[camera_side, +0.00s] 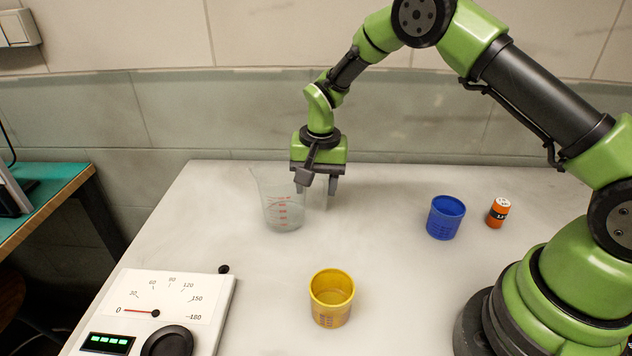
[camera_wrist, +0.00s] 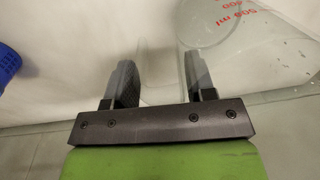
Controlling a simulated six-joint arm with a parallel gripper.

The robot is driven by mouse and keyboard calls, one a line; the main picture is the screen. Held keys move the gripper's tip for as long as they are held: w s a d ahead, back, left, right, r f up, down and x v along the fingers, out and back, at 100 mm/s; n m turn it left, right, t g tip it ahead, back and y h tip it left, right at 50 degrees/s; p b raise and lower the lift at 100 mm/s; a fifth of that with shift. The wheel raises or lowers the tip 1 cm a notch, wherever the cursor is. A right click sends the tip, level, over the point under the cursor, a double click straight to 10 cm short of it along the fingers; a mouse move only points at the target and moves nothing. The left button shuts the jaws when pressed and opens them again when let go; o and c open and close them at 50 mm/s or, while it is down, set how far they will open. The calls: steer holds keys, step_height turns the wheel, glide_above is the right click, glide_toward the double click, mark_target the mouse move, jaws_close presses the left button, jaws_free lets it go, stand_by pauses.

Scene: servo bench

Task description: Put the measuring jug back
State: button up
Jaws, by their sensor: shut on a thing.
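The clear measuring jug (camera_side: 282,207) with red markings is upright at the back left of the bench, and its base appears to rest on the top. My gripper (camera_side: 317,187) points down at the jug's right side, its jaws shut on the clear handle. In the wrist view the jaws (camera_wrist: 159,75) sit either side of the faint handle. The jug's wall and red print (camera_wrist: 238,13) fill the upper right there. The clear material makes the exact contact hard to see.
A yellow cup (camera_side: 332,297) stands at the front middle. A blue cup (camera_side: 445,217) and an orange battery-like cylinder (camera_side: 498,213) stand to the right. A white dial box (camera_side: 160,312) with a black knob is at the front left. The bench between jug and yellow cup is clear.

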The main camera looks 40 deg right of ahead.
steer(key=shift+f, duration=0.1)
steer(key=o, duration=1.3)
steer(key=shift+c, duration=0.2)
step_height(320, 180, up, 12)
steer(key=shift+s+d, duration=0.15)
steer(key=shift+s, duration=0.2)
steer(key=s+r+n+t, duration=0.1)
steer(key=s+r+t, duration=0.1)
steer(key=s+r, duration=0.55)
steer(key=s+a+r+n+t, duration=0.1)
steer(key=s+r+n+t, duration=0.1)
steer(key=s, duration=0.6)
steer(key=s+r+n+t+y, duration=0.1)
steer(key=s+r+n+t, duration=0.1)
steer(key=s, duration=0.7)
steer(key=shift+a+r+y, duration=0.3)
steer(key=shift+a+r, duration=0.05)
steer(key=shift+r, duration=0.1)
